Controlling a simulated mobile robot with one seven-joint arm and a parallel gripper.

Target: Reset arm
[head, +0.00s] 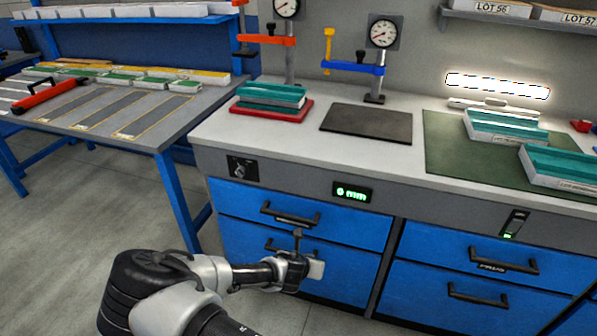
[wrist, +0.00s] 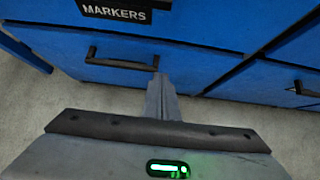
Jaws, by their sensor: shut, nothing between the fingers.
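My gripper (head: 316,268) is at the end of my arm, low in front of the blue drawers, below the bench top. In the wrist view my gripper (wrist: 161,98) shows as a grey pair of fingers closed together with nothing between them. It points toward a blue drawer front (wrist: 190,62) with a black handle (wrist: 122,58). Whether the fingertips touch the drawer front I cannot tell. The drawers look shut.
The workbench (head: 300,140) above holds a red tray (head: 285,116), a dark mat (head: 367,123), dial gauges (head: 383,33) and teal-topped panels (head: 505,126). A blue-legged table (head: 150,130) stands at the left. Bare floor (head: 90,210) lies between.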

